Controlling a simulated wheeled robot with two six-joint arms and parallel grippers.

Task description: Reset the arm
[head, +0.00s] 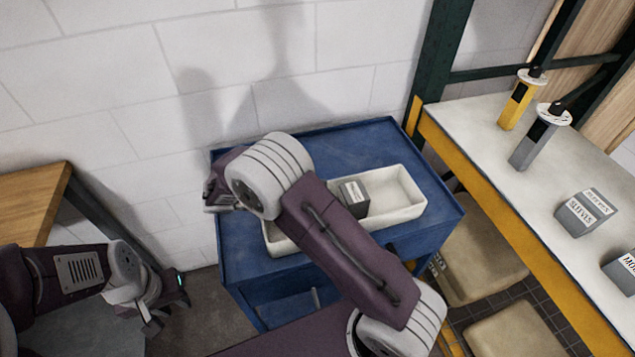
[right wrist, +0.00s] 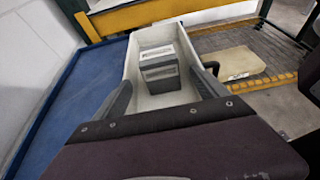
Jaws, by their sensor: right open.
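My right arm reaches across the blue cart in the head view, with its gripper (head: 217,193) at the cart's left side, partly hidden behind the wrist. In the right wrist view, the right gripper (right wrist: 160,80) has its two fingers spread apart with nothing held between them. A dark grey box with a white label (head: 353,198) sits in a white tray (head: 408,214); the box (right wrist: 159,70) shows beyond the fingers in the right wrist view. My left gripper (head: 164,302) hangs low at the lower left, away from the cart; its finger opening is unclear.
The blue cart (head: 345,143) stands against a white block wall. A wooden table (head: 32,198) is at left. At right, a yellow-edged bench (head: 470,130) carries a yellow holder (head: 517,103), a grey holder (head: 535,145) and labelled grey boxes (head: 583,215). Beige bins (head: 475,265) stand below it.

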